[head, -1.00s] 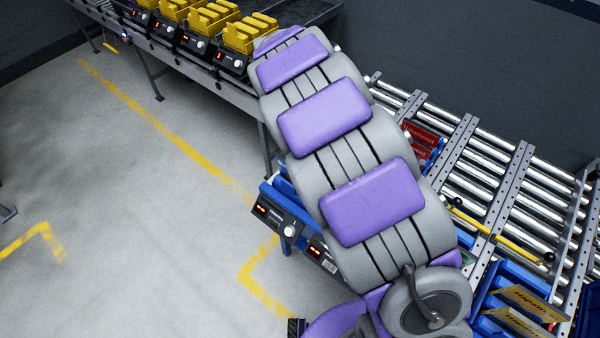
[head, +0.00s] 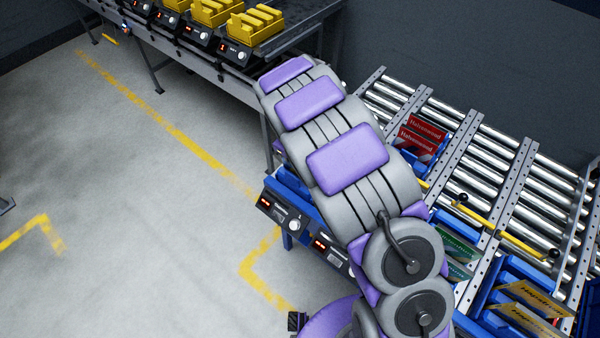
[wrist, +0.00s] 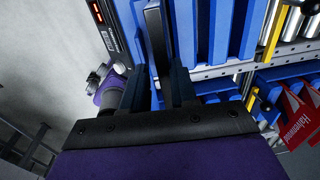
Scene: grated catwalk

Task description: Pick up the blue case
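Blue, ribbed surfaces (wrist: 222,35) fill the upper middle of the wrist view, close beyond my gripper (wrist: 157,88). They look like blue cases or dividers, but I cannot tell which one is the blue case. My gripper's two dark fingers stand apart, and a dark upright bar (wrist: 155,35) shows between and beyond them. I cannot tell whether it touches a finger. In the head view, my arm hides the gripper and part of the blue holders. Blue cases there include one with tan cards (head: 502,290) at the lower right and one with red cards (head: 425,160) further back.
A roller conveyor (head: 485,150) with metal rails runs along the right. A table (head: 215,70) with yellow holders (head: 255,27) stands at the back. The floor (head: 120,200) on the left is clear, with yellow lines.

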